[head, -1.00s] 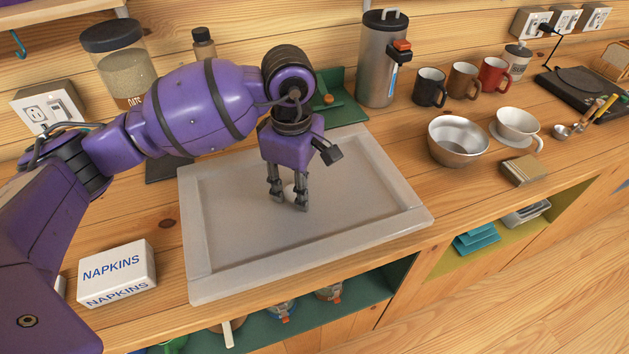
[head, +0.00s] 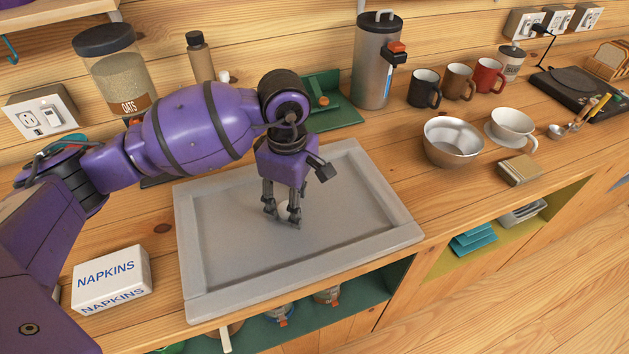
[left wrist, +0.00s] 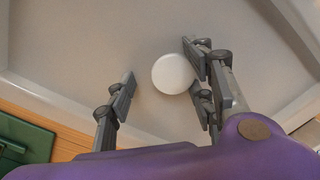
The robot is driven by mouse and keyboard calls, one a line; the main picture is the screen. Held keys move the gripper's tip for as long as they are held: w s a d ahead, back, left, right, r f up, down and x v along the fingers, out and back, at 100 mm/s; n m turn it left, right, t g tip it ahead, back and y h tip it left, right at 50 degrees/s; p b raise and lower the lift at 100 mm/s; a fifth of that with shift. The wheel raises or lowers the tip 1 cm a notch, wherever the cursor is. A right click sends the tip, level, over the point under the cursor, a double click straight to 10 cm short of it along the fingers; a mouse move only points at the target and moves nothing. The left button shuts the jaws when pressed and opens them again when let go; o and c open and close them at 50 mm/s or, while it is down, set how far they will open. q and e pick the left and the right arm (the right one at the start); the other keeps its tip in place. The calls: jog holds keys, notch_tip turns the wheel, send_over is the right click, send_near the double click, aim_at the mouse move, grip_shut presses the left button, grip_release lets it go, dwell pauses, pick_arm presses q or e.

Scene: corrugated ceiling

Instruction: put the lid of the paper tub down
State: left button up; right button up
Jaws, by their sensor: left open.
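The lid is a small white round disc (left wrist: 173,74) in the left wrist view, lying flat on or just above the grey tray (left wrist: 60,95). I cannot tell whether it touches the tray. My left gripper (left wrist: 159,60) is open, pointing down, with the lid between its fingers. The lid is close to the right finger and clearly apart from the left one. In the head view my left gripper (head: 283,220) is low over the middle of the tray (head: 235,285), and the lid (head: 284,209) is partly hidden behind the fingers. I cannot make out the paper tub. My right gripper is out of view.
A napkin box (head: 110,279) stands left of the tray. An oats jar (head: 122,75), a bottle (head: 200,60) and a metal dispenser (head: 375,65) stand behind. A metal bowl (head: 453,142), mugs and a cup (head: 512,127) are to the right. The tray around the gripper looks clear.

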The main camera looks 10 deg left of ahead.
pick_arm(q)
notch_tip(320, 180, up, 12)
jog(key=shift+r, duration=0.25)
jog(key=shift+o, duration=0.5)
jog(key=o, duration=1.2)
notch_tip(320, 180, up, 12)
grip_shut()
dwell(0.5)
